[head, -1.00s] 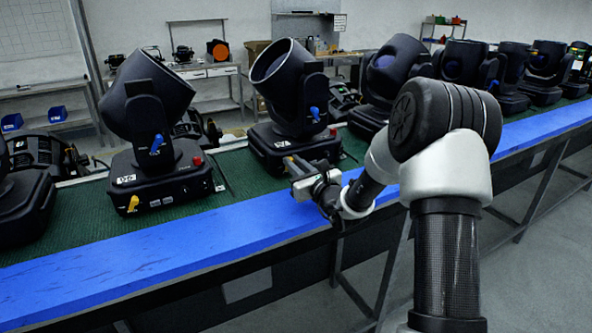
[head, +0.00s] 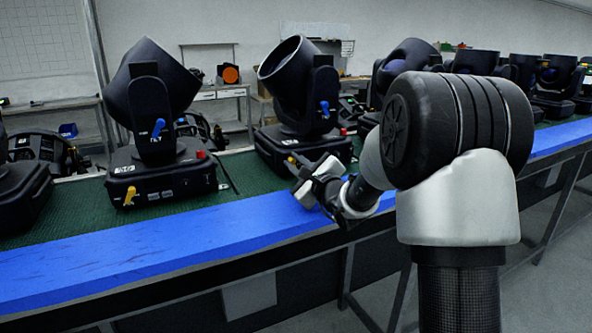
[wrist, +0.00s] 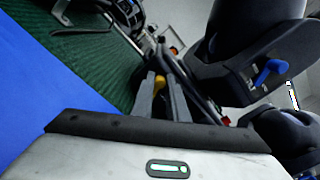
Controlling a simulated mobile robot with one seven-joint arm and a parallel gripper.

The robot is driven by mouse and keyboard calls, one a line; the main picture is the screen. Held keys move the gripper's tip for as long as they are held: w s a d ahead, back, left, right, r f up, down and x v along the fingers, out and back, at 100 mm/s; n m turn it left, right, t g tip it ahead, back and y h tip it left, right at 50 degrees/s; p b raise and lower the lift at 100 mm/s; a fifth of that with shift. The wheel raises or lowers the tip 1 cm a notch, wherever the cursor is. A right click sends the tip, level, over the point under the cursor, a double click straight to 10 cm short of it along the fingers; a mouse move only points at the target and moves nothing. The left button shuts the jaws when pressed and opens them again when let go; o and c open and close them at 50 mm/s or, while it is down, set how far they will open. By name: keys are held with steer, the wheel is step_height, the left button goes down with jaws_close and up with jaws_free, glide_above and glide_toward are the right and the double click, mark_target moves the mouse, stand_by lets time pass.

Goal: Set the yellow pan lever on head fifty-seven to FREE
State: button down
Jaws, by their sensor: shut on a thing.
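A black moving head (head: 296,92) stands on the green mat, its yellow pan lever low at the front of its base. Its number cannot be read. My gripper (head: 293,163) is at this base, reaching in from the right over the blue edge. In the wrist view my gripper's two grey fingers (wrist: 159,92) are shut on the yellow lever (wrist: 160,81), whose tip shows between them. A blue lever (head: 324,108) sits higher on the same head's yoke.
Another moving head (head: 155,110) stands to the left with its own yellow lever (head: 130,195) and a blue lever (head: 158,128). More heads line the bench to the right. A blue strip (head: 150,250) runs along the bench's front edge and is clear.

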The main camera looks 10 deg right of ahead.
steer(key=shift+d, duration=0.25)
steer(key=c, duration=1.7)
jaws_free()
steer(key=shift+c, duration=0.2)
steer(key=shift+a, duration=0.1)
steer(key=shift+s, duration=0.1)
steer(key=p+v, duration=0.1)
steer(key=v, duration=1.6)
steer(key=shift+s+r, duration=0.1)
